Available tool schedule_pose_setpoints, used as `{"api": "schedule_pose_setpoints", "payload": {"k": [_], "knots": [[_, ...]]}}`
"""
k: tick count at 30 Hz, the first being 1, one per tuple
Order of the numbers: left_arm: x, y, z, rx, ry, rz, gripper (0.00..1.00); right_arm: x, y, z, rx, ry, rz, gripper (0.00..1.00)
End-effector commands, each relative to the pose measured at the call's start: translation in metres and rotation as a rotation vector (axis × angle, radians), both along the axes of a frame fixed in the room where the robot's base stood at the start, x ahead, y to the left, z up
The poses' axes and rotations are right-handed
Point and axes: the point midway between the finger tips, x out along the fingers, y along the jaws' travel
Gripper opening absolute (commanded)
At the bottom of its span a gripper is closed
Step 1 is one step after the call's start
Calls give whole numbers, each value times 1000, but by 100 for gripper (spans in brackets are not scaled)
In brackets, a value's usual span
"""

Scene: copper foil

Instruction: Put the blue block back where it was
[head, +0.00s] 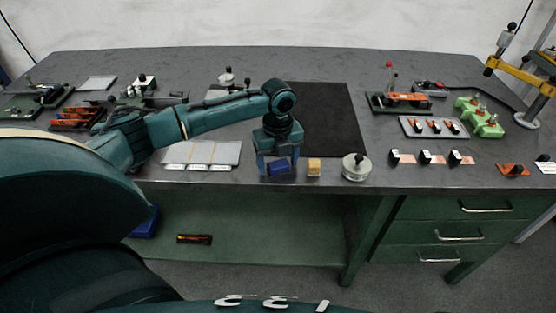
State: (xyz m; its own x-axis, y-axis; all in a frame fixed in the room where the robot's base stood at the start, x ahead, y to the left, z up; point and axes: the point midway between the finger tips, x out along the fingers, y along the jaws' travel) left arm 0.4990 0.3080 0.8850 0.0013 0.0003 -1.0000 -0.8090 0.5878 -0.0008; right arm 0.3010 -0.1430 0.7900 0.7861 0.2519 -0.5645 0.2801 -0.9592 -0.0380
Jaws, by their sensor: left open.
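The blue block (279,169) rests on the grey bench top near its front edge. My left gripper (278,163) points down over it, open, with a finger on either side of the block. From this view I cannot tell whether the fingers touch it. A small orange-tan block (314,167) sits just to the right of the blue block. My right gripper is not in view.
A silver round piece with a black knob (356,168) stands right of the tan block. A pale sectioned plate (202,154) lies to the left. A black mat (335,120) lies behind the gripper. Tools and fixtures (434,127) fill the right side.

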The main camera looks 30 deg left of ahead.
Motion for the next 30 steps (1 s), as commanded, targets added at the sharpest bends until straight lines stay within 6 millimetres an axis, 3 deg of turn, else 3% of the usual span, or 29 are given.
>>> {"api": "schedule_pose_setpoints", "payload": {"k": [8,11,22,30], "knots": [[0,0,5,0,-2,-1,70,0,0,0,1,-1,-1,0],[1,0,18,-1,-3,0,70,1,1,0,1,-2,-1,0],[1,0,95,0,-4,-1,70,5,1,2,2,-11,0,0],[0,0,122,0,0,1,70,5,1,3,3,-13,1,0]]}}
